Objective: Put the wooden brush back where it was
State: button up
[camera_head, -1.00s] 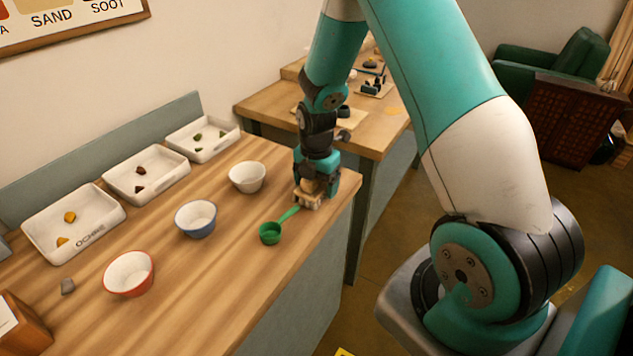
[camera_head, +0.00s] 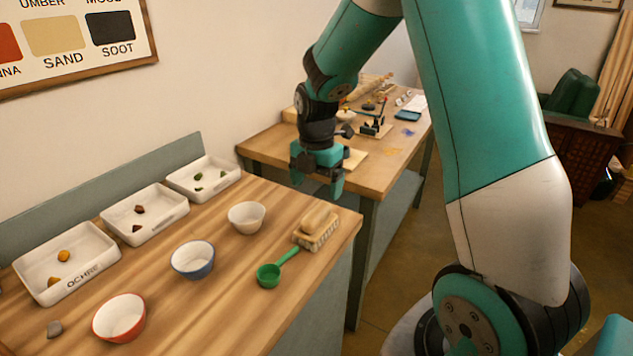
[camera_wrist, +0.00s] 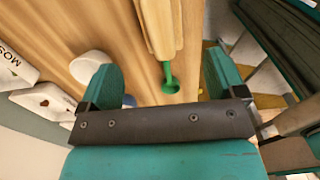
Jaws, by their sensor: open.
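The wooden brush (camera_head: 316,226) lies on the near table close to its right edge, its wooden back up and its pale bristles on the tabletop. Its wooden back also shows at the top of the wrist view (camera_wrist: 161,25). My gripper (camera_head: 317,186) is open and empty above the table, apart from the brush and over its far side. In the wrist view both fingers (camera_wrist: 163,72) stand wide with nothing between them. The green scoop (camera_head: 270,275) lies beside the brush, its handle pointing to the brush's near end.
A white bowl (camera_head: 246,217), a blue-rimmed bowl (camera_head: 193,260) and a red-rimmed bowl (camera_head: 119,318) stand to the left. White trays with pigment lumps line the back, one being the ochre tray (camera_head: 91,272). A second table (camera_head: 385,178) stands behind, across a gap.

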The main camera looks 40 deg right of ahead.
jog(key=shift+a+r, duration=0.15)
jog(key=shift+r, duration=0.25)
jog(key=s+a+r+m+y, duration=0.1)
jog(key=s+a+r+m, duration=0.35)
jog(key=a, duration=0.25)
jog(key=s+a+r+m+y, duration=0.1)
jog(key=s+a+r+m, duration=0.2)
jog(key=s+a, duration=0.35)
jog(key=s+a+r+m+y, duration=0.2)
jog(key=s+a+m, duration=0.5)
jog(key=s, duration=0.4)
jog(key=shift+s+a+r, duration=0.15)
jog(key=shift+a+r, duration=0.4)
jog(key=shift+a, duration=0.35)
jog(key=shift+m, duration=0.25)
